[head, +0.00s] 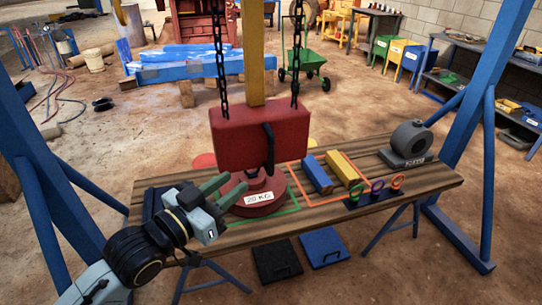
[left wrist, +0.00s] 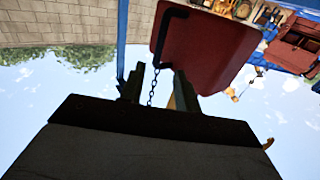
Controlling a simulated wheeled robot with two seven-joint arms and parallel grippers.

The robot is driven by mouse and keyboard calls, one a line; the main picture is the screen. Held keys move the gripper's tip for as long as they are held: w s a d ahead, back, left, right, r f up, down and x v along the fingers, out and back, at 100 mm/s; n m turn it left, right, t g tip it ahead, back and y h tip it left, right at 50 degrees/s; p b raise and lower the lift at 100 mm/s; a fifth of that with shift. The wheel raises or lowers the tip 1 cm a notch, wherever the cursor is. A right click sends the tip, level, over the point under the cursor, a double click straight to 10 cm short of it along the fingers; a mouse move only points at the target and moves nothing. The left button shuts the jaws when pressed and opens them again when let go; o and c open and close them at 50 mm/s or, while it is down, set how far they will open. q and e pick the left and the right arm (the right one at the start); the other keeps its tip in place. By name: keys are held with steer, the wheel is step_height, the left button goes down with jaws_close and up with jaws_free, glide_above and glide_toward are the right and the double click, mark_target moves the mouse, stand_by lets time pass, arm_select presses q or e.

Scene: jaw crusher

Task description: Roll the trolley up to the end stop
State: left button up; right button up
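The red trolley block (head: 258,138), with a bent black handle (head: 268,143) on its face, is by the yellow beam (head: 252,50) and two black chains. My left gripper (head: 233,187) is open and empty, below and left of the block, its green fingers apart. In the left wrist view the block (left wrist: 205,45) and handle (left wrist: 160,40) are just beyond the fingers (left wrist: 158,84), not between them. A hook below the block is close over the red 20 KG weight (head: 262,195); I cannot tell if they touch. I cannot make out the end stop. My right gripper is out of view.
The wooden bench (head: 330,205) holds a blue block (head: 315,174), a yellow block (head: 344,168), coloured rings and a grey device (head: 408,143). Blue frame legs (head: 487,170) stand at both sides. Open floor lies behind the bench.

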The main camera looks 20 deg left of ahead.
mark_target(269, 156)
arm_select(q)
steer(key=x, duration=1.1)
steer(key=shift+w+d+r, duration=0.1)
steer(key=shift+w, duration=0.25)
steer(key=shift+x, duration=0.8)
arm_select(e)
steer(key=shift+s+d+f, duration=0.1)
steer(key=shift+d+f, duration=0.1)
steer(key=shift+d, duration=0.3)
